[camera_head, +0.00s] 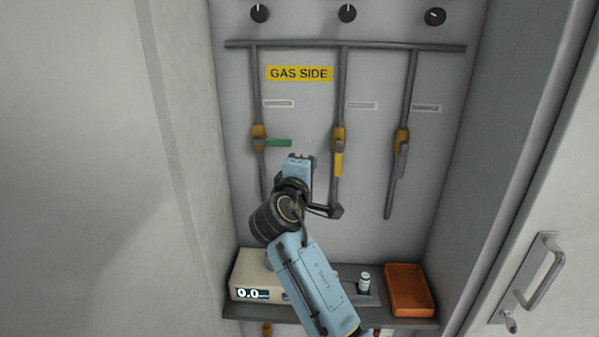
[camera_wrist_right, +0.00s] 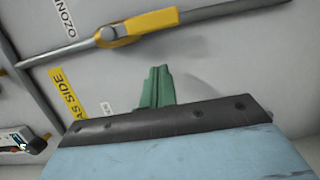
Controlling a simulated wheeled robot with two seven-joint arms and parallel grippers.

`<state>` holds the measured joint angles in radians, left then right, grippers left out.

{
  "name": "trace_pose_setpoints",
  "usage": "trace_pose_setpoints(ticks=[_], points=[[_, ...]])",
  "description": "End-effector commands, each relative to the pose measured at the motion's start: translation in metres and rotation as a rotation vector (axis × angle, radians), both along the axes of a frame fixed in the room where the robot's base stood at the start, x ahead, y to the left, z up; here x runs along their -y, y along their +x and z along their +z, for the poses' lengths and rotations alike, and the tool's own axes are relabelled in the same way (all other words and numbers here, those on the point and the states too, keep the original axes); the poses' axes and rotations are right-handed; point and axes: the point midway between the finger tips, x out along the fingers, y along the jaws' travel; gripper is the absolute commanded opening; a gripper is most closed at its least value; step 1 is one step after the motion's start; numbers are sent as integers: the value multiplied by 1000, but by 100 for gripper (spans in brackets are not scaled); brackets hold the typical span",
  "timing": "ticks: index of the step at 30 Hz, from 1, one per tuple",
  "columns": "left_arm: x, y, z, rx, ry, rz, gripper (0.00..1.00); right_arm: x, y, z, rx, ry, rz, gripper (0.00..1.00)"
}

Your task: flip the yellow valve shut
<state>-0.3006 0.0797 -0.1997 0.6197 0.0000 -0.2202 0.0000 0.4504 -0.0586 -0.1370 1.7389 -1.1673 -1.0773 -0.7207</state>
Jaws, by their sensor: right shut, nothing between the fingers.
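The yellow valve (camera_head: 338,145) is on the middle of three hanging pipes. Its yellow handle (camera_head: 338,164) points down along the pipe. In the right wrist view the yellow handle (camera_wrist_right: 150,22) lies in line with its grey pipe, beyond the fingertips. My right gripper (camera_head: 301,159) is just left of the handle in the head view, apart from it as far as I can see. Its green fingers (camera_wrist_right: 157,88) are together, with nothing between them. My left gripper is in neither view.
The left pipe's valve has a green handle (camera_head: 279,143) set crosswise. The right pipe's valve has a grey handle (camera_head: 402,164) pointing down. A shelf below holds a display box (camera_head: 250,275), a small bottle (camera_head: 364,283) and an orange tray (camera_head: 410,309). Cabinet walls close both sides.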

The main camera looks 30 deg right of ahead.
Motion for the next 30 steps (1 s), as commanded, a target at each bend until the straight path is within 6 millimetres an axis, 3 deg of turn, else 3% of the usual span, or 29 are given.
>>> trace_pose_setpoints(ticks=[3,9,30], points=[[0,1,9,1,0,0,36,15,-11,1,-2,-2,-1,0],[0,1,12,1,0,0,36,25,-18,0,-2,-1,0,0],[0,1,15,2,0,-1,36,19,-14,-3,-32,-49,15,0]])
